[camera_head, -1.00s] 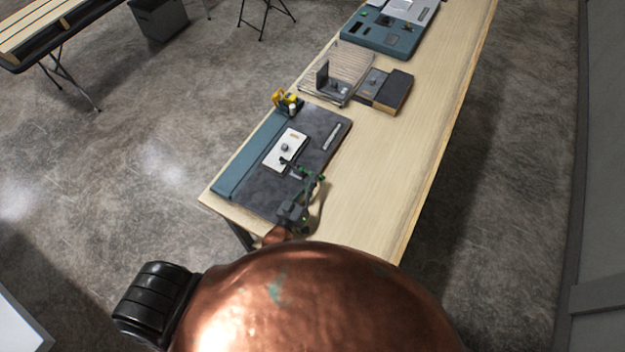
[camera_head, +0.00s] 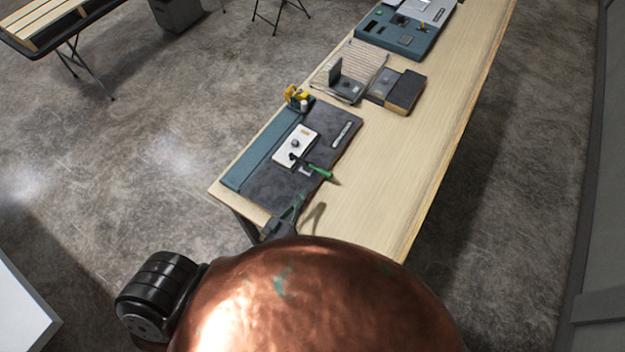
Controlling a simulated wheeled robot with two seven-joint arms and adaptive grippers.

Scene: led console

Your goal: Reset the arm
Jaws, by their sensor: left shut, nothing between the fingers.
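My left gripper (camera_head: 297,203) shows just beyond the large copper-coloured part of my arm (camera_head: 320,295), over the near end of the dark mat (camera_head: 265,183). Its thin fingers are shut and empty. A white plate (camera_head: 288,152) with a dark knob lies on the mat. A small green-handled thing (camera_head: 319,170) with a dark end sits at the plate's near right edge, apart from the gripper. Whether it is fixed to the plate is too small to tell. My right gripper is not in view.
The wooden table (camera_head: 400,150) runs away to the upper right, its right side clear. A yellow thing (camera_head: 297,97) stands by the mat's far corner. Beyond are a dark box (camera_head: 405,92), a striped pad (camera_head: 362,60) and a teal console (camera_head: 398,38).

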